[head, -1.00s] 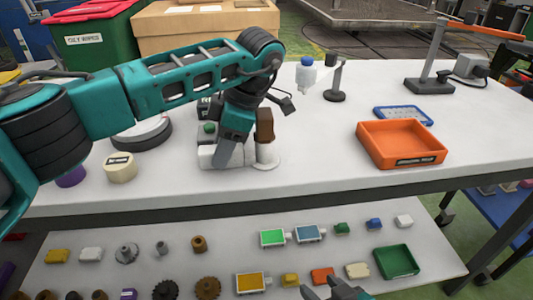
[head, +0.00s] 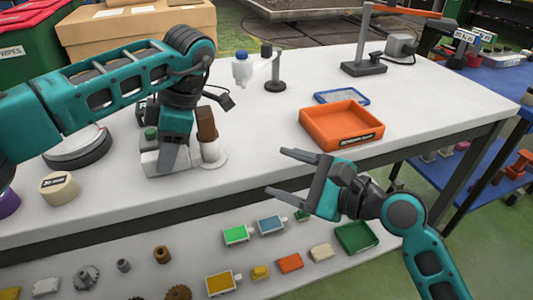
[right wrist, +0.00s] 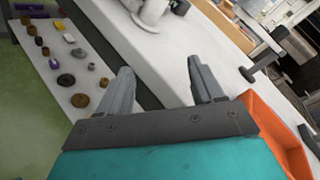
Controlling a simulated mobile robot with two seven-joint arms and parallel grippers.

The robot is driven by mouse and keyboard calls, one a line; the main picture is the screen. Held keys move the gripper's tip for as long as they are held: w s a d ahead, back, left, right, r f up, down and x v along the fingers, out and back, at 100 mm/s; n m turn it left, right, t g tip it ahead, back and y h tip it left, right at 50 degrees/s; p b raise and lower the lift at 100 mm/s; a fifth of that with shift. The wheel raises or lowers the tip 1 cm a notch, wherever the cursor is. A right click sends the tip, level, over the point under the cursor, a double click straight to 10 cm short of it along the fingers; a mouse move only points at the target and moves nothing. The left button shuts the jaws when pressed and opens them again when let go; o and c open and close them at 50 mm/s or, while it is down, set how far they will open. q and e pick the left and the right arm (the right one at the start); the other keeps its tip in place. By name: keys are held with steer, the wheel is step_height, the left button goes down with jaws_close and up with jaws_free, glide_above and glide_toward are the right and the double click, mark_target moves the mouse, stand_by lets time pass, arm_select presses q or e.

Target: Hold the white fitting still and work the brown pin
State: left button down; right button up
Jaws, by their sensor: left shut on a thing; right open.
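The white fitting (head: 156,163) stands on the white table, with a low block part and a round upright part on a disc at its right. The brown pin (head: 206,122) stands upright at the top of the round part. My left gripper (head: 171,160) points down and is shut on the fitting's block part; its fingers partly hide it. My right gripper (head: 276,172) is open and empty, off the table's front edge, to the right of the fitting and apart from it. Its spread fingers (right wrist: 160,68) also show in the right wrist view, with the fitting's white round part (right wrist: 152,12) beyond at the top.
An orange tray (head: 312,137) stands right of the fitting, near the front edge, with a blue-rimmed tray (head: 342,97) behind it. A lower shelf holds several small parts. The table between fitting and tray is clear.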

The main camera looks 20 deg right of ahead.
mark_target(216, 132)
steer(key=w+a+r+m+y, duration=0.1)
steer(key=w+a+m, duration=0.1)
steer(key=w+a, duration=0.1)
steer(key=w+a+r+m+y, duration=0.1)
steer(key=w+a+m, duration=0.1)
steer(key=w+a, duration=0.2)
steer(key=w+a+r+m+y, duration=0.1)
steer(key=w+a+m, duration=0.1)
steer(key=w+a, duration=0.1)
steer(key=shift+w+a+r, duration=0.15)
steer(key=shift+a+r, duration=0.05)
steer(key=shift+a, duration=0.25)
steer(key=shift+w+a+r, duration=0.1)
steer(key=shift+a+r, duration=0.05)
steer(key=shift+a, duration=0.25)
steer(key=c, duration=0.9)
steer(key=o, duration=0.6)
steer(key=shift+r, duration=0.1)
steer(key=c, duration=0.6)
steer(key=shift+o, duration=0.2)
steer(key=shift+r, duration=0.7)
